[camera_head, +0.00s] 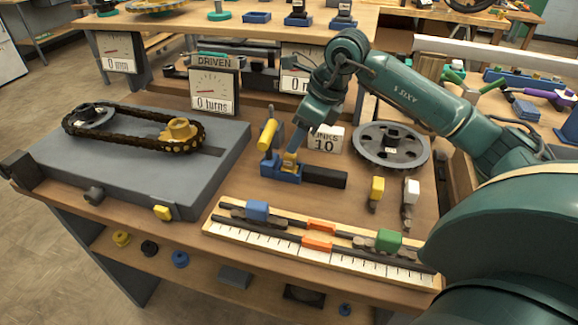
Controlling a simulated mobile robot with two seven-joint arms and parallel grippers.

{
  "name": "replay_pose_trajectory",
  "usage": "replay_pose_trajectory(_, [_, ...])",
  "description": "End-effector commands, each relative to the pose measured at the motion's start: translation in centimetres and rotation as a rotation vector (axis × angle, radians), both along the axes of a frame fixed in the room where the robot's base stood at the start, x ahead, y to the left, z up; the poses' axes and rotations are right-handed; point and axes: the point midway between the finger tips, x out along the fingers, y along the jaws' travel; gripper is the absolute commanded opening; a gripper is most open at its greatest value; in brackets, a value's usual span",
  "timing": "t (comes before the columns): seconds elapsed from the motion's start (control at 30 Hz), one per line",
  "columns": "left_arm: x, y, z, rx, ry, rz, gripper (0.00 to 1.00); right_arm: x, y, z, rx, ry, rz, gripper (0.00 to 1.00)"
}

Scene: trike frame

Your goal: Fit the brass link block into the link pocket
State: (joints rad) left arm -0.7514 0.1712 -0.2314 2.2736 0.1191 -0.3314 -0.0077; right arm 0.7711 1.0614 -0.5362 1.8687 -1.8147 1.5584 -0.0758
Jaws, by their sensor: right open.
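My right gripper (292,151) points down over a blue fixture (280,173) at the middle of the table. A small brass-yellow block (290,160), which looks like the link block, is at the fingertips, on or in the fixture. The gripper is open around or just above it; its fingers partly hide it. The pocket itself is hidden, so I cannot tell how deep the block sits. A yellow handle (268,134) stands at the fixture's left, and a dark bar (325,177) extends to its right. My left gripper is not in view.
A chain (135,125) loops over two sprockets on a grey plate at left. A large grey sprocket (391,146) lies right of the fixture. Yellow (377,188) and white (411,190) tabs stand nearby. A wooden scale rail (310,246) with coloured blocks lines the front.

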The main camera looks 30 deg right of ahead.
Motion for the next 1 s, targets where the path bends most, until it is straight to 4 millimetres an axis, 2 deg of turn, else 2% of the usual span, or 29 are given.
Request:
replay_pose_trajectory(0.1, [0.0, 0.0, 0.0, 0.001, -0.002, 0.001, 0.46, 0.4, 0.3, -1.2, 0.001, 0.001, -0.001, 0.47])
replay_pose_trajectory(0.33, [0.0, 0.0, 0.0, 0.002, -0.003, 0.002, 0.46, 0.6, 0.6, -2.6, 0.001, 0.003, 0.0, 0.47])
replay_pose_trajectory(0.6, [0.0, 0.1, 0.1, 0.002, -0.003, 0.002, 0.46, 1.6, 1.3, -6.2, 0.003, 0.002, 0.0, 0.47])
replay_pose_trajectory(0.87, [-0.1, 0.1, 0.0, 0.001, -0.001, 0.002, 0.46, 1.8, 1.3, -6.5, -0.001, -0.001, 0.0, 0.47])
replay_pose_trajectory(1.0, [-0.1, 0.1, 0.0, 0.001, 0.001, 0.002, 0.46, 1.8, 1.3, -6.5, -0.001, -0.001, 0.0, 0.36])
